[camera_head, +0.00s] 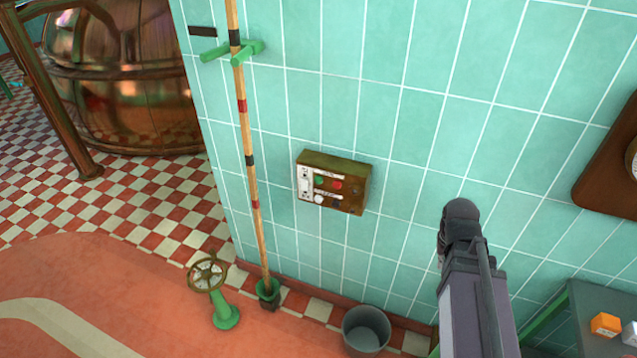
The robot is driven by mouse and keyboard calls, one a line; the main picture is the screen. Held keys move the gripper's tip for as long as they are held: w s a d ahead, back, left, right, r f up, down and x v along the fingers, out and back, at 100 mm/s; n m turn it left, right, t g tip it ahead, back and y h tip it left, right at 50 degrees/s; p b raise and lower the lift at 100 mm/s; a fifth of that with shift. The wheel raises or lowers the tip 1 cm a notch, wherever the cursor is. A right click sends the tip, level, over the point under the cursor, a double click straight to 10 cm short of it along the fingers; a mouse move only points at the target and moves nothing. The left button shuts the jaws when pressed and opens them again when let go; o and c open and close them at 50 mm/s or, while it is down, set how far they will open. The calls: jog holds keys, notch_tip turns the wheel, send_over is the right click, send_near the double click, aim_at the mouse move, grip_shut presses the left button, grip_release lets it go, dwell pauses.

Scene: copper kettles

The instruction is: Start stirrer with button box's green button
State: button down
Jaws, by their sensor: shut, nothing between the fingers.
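The button box (355,172) is a brownish box fixed to the turquoise tiled wall, in the middle of the head view. Its green button (319,180) is at the upper left of the button panel, with a red button (337,185) to its right. A white button (319,198) and a dark button (336,202) sit below them. My gripper (458,212) is the dark end of the arm, right of and lower than the box in the picture. It is shut and empty, apart from the box. The stirrer cannot be made out.
A striped pole (248,150) stands left of the box in green holders. A green valve with a handwheel (208,275) and a grey bucket (366,331) stand on the floor below. A copper kettle (125,75) is at the upper left. A table (590,300) with small blocks is at the lower right.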

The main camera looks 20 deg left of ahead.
aim_at(318, 184)
jog(key=w+a+n+t+h+b, duration=0.1)
jog(key=w+a, duration=0.2)
jog(key=a, duration=0.4)
jog(key=w+a+f+n+t+h+b, duration=0.1)
jog(key=w+a+n+t, duration=0.15)
jog(key=a, duration=0.45)
jog(key=w+a+n+t+h+b, duration=0.1)
jog(key=w+a, duration=0.3)
jog(key=a, duration=0.2)
jog(key=s+a+r+n+t+y+b, duration=0.1)
jog(key=a+n+t+b, duration=0.1)
jog(key=a, duration=1.9)
jog(key=shift+a+r+n+t, duration=0.2)
jog(key=shift+a+n+t, duration=0.1)
jog(key=shift+n+t, duration=0.6)
jog(key=shift+w, duration=0.1)
jog(key=shift+w+d, duration=0.2)
jog(key=shift+w, duration=1.95)
jog(key=shift+w+d, duration=0.15)
jog(key=shift+w, duration=1.95)
jog(key=shift+w, duration=0.9)
jog(key=shift+s, duration=0.9)
